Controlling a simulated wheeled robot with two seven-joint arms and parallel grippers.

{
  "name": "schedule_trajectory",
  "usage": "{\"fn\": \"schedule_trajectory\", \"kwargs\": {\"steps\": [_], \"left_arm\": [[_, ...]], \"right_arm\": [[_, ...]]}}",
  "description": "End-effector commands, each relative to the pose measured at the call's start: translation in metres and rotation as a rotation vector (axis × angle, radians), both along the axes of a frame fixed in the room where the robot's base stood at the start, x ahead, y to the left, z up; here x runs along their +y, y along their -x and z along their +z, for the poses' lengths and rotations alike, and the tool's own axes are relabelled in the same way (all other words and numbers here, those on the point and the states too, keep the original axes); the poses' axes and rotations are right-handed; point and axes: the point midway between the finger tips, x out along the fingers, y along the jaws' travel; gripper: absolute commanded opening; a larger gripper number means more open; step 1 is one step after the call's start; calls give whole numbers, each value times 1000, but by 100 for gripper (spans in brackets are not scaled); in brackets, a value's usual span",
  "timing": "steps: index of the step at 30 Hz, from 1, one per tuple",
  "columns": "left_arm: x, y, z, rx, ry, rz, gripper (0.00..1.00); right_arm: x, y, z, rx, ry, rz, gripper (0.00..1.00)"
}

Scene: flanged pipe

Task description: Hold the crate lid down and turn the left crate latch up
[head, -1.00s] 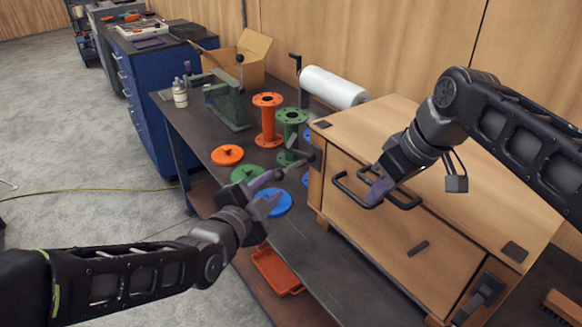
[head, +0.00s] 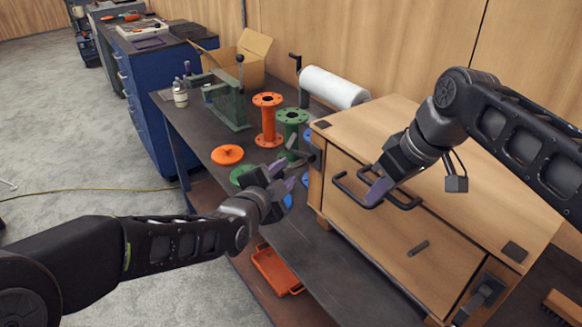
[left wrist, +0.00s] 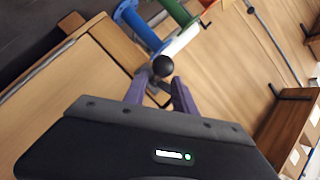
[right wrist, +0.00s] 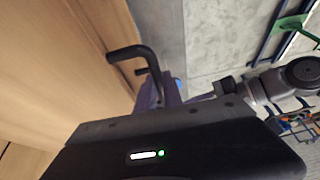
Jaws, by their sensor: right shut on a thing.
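The wooden crate (head: 350,235) stands on the dark bench with its lid (head: 430,160) lying flat on top. The left crate latch (head: 316,155) is at its left front corner; a black ball knob (left wrist: 162,66) on a lever shows in the left wrist view. My left gripper (head: 288,174) is open, just left of that latch; its fingertips are on either side of the knob, and contact cannot be told. My right gripper (head: 378,188) is shut on the black crate handle (head: 408,203), which also shows in the right wrist view (right wrist: 133,54).
The right latch (head: 482,296) is at the crate's right front corner. Orange (head: 267,120) and green (head: 291,125) flanged spools stand behind my left gripper. An orange disc (head: 227,154) lies on the bench. A white roll (head: 334,87) is behind the crate. An orange tray (head: 275,270) sits below.

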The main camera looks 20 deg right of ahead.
Motion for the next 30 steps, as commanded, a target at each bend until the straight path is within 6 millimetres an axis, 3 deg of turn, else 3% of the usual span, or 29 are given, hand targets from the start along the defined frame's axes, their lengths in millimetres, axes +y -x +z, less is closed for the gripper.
{"fn": "schedule_trajectory", "kwargs": {"steps": [6,18,30], "left_arm": [[-22,-25,-8,1,0,1,33],[-28,-31,-10,2,0,1,33],[-27,-31,-9,0,-1,2,1]], "right_arm": [[-4,0,-1,0,7,-6,0],[-4,0,-1,-1,7,-6,0],[-5,0,-1,-1,7,-6,0]]}}
